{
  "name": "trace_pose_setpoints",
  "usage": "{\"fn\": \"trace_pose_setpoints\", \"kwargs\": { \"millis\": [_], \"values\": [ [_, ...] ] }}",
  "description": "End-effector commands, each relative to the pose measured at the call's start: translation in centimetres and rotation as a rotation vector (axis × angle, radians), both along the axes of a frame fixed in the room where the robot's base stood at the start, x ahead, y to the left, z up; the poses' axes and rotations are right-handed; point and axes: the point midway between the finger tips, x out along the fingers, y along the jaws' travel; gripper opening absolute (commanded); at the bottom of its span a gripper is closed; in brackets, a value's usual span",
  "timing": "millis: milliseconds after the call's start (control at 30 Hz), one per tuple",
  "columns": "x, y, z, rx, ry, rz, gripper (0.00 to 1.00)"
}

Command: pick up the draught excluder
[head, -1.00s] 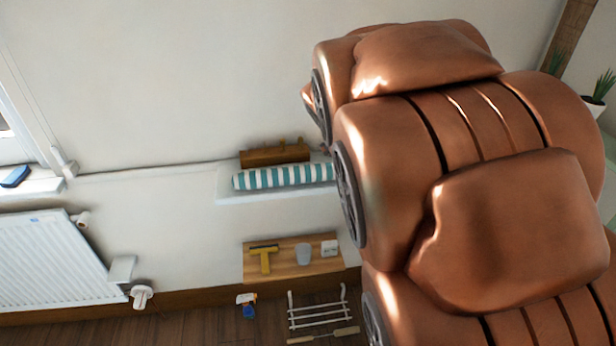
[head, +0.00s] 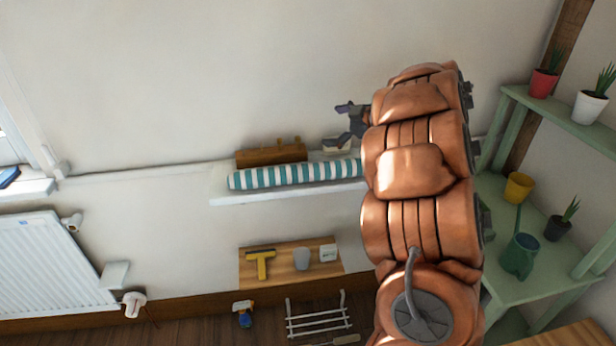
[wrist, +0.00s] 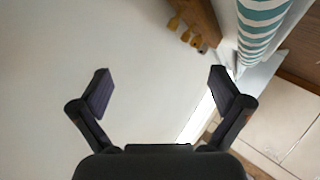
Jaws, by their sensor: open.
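The draught excluder (head: 290,174) is a long roll with teal and white stripes. It lies along a white wall shelf in the head view, its right end partly hidden by my arm. It also shows at the upper right of the wrist view (wrist: 262,22). My gripper (head: 346,118) is beside the wall, a little above the right part of the shelf. In the wrist view my gripper (wrist: 158,90) is open, with nothing between its fingers. The excluder lies outside the fingers, apart from the right one.
A wooden peg rack (head: 272,154) sits behind the excluder. A lower wooden shelf (head: 285,277) holds a yellow squeegee (head: 261,262), a grey cup (head: 302,259) and a white box (head: 328,252). A green plant stand (head: 510,283) stands at right, a radiator (head: 55,262) at left. The wall above is clear.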

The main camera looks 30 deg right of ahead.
Motion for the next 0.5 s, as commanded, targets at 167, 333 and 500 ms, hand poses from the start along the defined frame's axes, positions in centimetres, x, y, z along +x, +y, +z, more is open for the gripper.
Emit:
{"fn": "trace_pose_setpoints", "kwargs": {
  "millis": [167, 333, 500],
  "values": [
    [-4.2, 1.3, -4.4, 0.131, 0.099, 0.154, 1.0],
    [-6.3, 2.3, -5.8, 0.199, 0.146, 0.228, 1.0],
    [-6.0, 3.1, -6.4, 0.213, 0.154, 0.244, 1.0]
  ]
}}
